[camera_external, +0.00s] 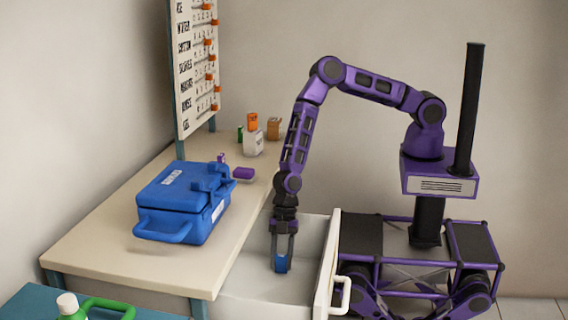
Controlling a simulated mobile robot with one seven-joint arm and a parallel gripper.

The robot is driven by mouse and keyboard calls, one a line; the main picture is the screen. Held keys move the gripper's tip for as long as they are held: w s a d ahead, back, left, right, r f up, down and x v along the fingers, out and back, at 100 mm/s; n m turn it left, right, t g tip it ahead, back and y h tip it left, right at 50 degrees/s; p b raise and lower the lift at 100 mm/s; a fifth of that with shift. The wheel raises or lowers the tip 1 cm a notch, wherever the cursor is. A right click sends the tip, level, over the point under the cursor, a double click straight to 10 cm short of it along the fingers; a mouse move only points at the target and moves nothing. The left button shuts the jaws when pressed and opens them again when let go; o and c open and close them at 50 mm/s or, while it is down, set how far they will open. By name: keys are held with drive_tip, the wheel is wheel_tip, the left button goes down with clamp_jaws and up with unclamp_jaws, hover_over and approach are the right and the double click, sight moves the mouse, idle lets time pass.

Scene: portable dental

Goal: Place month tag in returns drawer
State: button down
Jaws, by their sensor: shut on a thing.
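My gripper (282,260) points straight down over the open white drawer (244,289) at the right side of the table. It is shut on a small blue piece (281,265), which I take to be the month tag; any marking on it is too small to read. The blue piece is between the fingertips, inside the drawer's outline. I cannot tell whether it touches the drawer floor. The drawer's front panel with a white handle (342,294) faces my base on the right.
A blue case (180,200) lies on the table (95,235), with a small purple object (244,173) beside it. Small bottles, one with an orange top (252,122), stand at the back. A board with orange tabs (190,70) rises behind.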

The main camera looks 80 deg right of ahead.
drive_tip(key=shift+f, duration=0.2)
drive_tip(key=shift+c, duration=2.1)
unclamp_jaws()
drive_tip(key=shift+r, duration=0.1)
drive_tip(key=shift+r, duration=0.25)
drive_tip(key=p+v, duration=0.1)
drive_tip(key=v, duration=1)
drive_tip(key=shift+d+r+p, duration=0.15)
drive_tip(key=shift+r+p, duration=0.2)
drive_tip(key=shift+p, duration=0.05)
